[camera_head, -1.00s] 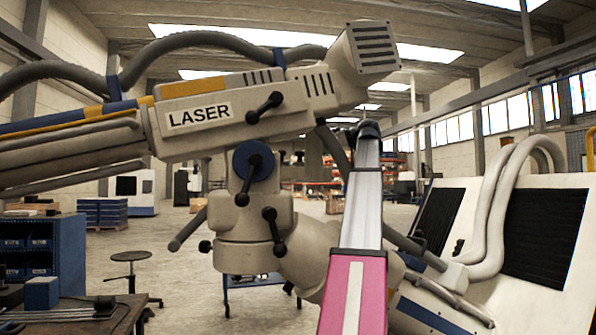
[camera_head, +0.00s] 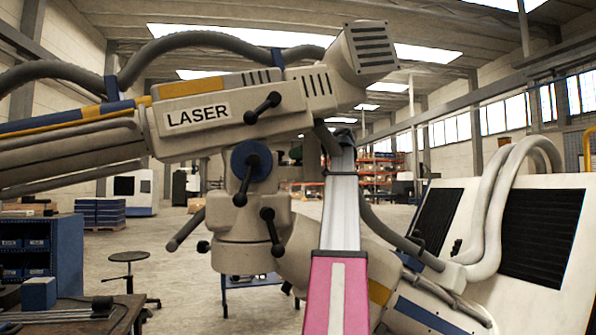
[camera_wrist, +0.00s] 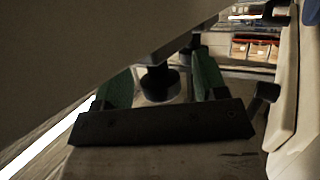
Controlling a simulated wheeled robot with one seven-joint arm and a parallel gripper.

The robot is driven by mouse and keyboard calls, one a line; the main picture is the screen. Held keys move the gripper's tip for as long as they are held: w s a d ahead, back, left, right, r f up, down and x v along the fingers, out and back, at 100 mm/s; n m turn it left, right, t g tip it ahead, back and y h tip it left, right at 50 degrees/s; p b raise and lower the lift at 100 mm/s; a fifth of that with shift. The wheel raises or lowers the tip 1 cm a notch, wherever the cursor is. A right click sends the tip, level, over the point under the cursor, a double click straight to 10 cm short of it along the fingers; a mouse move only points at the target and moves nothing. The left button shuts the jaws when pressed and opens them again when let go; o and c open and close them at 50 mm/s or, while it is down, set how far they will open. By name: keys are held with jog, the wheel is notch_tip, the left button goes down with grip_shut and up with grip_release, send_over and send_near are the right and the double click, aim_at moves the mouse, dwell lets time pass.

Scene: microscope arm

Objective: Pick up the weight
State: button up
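In the wrist view my gripper (camera_wrist: 163,68) has its two green fingers spread apart. A short dark cylindrical piece (camera_wrist: 158,84) with a wider lower end stands in the gap between them. It may be the weight, but I cannot tell for certain. No finger is clearly seen touching it. A large dark surface covers the upper left of this view. In the head view my arm reaches behind the beige microscope arm marked LASER (camera_head: 235,108), which hides most of my gripper. A dark piece (camera_head: 312,152) shows below that beam; I cannot tell if it is the weight.
The microscope arm's black levers (camera_head: 268,215) stick out beside my arm. White panels with thick grey hoses (camera_head: 492,210) stand at the right. A workbench (camera_head: 105,318) and stool (camera_head: 130,258) are at the lower left. Open floor lies behind.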

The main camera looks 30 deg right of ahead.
grip_shut()
jog(key=shift+r, duration=0.1)
jog(key=shift+r, duration=0.1)
